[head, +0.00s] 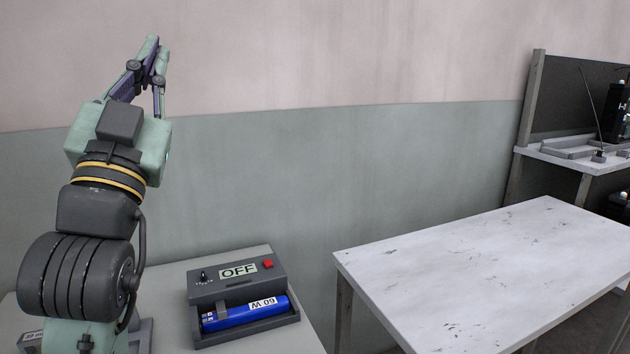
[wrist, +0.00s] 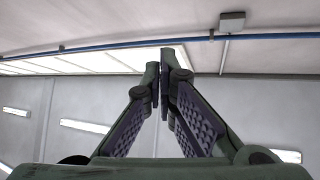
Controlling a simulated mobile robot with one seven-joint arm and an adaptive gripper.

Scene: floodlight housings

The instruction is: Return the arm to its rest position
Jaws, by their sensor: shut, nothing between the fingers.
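My gripper (head: 153,48) is at the upper left in the head view, raised high in front of the wall and pointing up. My arm stands nearly upright below it. In the wrist view my gripper (wrist: 162,62) has its fingertips together with nothing between them. Behind the fingers the wrist view shows the ceiling, a blue pipe (wrist: 110,44) and lights.
A bare white table (head: 480,262) stands right. A shelf bench (head: 575,160) stands at the far right.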

